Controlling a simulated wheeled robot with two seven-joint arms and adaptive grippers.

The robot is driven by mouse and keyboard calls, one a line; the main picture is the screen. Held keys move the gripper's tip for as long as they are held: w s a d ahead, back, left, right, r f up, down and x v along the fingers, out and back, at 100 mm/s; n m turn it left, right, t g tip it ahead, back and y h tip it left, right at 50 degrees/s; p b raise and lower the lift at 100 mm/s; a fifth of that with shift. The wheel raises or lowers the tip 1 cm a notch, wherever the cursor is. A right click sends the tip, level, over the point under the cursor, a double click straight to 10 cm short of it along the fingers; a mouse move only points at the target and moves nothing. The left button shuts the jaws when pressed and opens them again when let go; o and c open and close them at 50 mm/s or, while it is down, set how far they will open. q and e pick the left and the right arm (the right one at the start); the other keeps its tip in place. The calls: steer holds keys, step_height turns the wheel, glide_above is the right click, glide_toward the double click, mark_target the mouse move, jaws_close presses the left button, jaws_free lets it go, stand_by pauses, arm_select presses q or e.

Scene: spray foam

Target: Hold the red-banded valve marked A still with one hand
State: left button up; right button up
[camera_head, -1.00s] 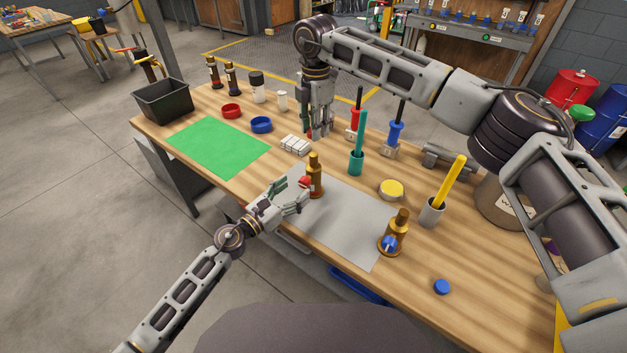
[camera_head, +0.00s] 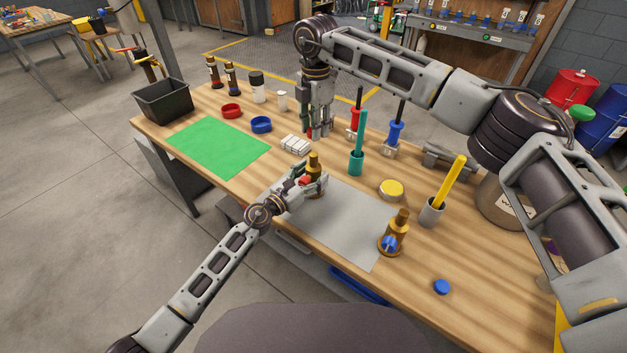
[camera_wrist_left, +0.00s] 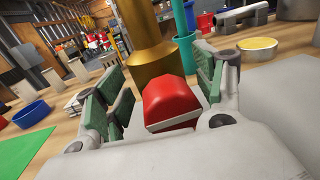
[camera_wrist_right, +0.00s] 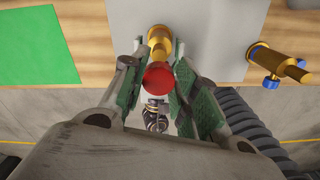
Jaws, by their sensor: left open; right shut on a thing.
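The brass valve (camera_head: 314,165) with a red part stands upright at the grey mat's far left edge. In the left wrist view, its brass body (camera_wrist_left: 150,40) rises behind the red block-shaped part (camera_wrist_left: 172,103). My left gripper (camera_head: 312,185) is open, with its green-padded fingers on both sides of that red part; contact is unclear. No letter A is readable. My right gripper (camera_head: 318,134) points down beyond the valve, shut on a round-ended red thing (camera_wrist_right: 158,76). Its fingers hide most of that thing.
A second brass valve with a blue knob (camera_head: 395,232) stands on the grey mat (camera_head: 345,225). The green mat (camera_head: 218,146) is clear.

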mark_target(315, 153)
arm_select(q)
steer(key=shift+w+d, duration=0.35)
steer(key=shift+w, duration=0.05)
jaws_close()
arm_select(e)
steer(key=shift+f, duration=2.5)
steer(key=shift+f, duration=0.1)
steer(key=shift+f, duration=0.8)
arm_select(q)
steer(key=shift+f, duration=0.1)
arm_select(e)
steer(key=shift+f, duration=0.55)
